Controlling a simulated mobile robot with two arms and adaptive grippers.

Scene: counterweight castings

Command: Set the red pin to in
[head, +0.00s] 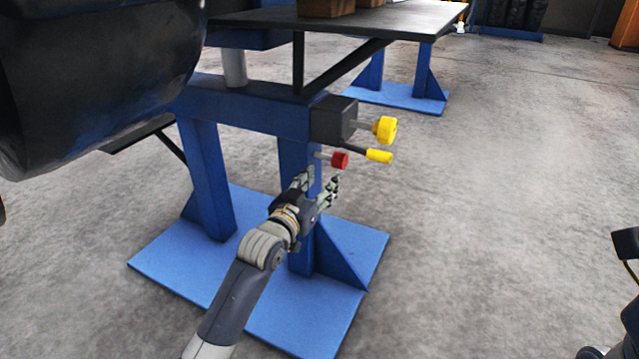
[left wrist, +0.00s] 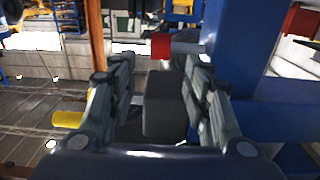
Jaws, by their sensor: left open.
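The red pin (head: 340,160) has a short red knob on a thin grey rod that sticks out to the right from the blue stand's upright (head: 297,180). It also shows in the left wrist view (left wrist: 161,46), at the top, beyond the fingertips. My left gripper (head: 321,180) is open and empty, just below and to the left of the red knob in the head view. In the left wrist view its two fingers (left wrist: 154,75) are spread, with a gap between them and the red knob. My right gripper is not visible; only a dark part of my right side shows at the right edge.
A yellow knob (head: 385,130) and a yellow-tipped lever (head: 379,156) stick out from a dark box (head: 334,119) just above the red pin. A large black casting (head: 90,80) hangs at upper left. The floor to the right is clear.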

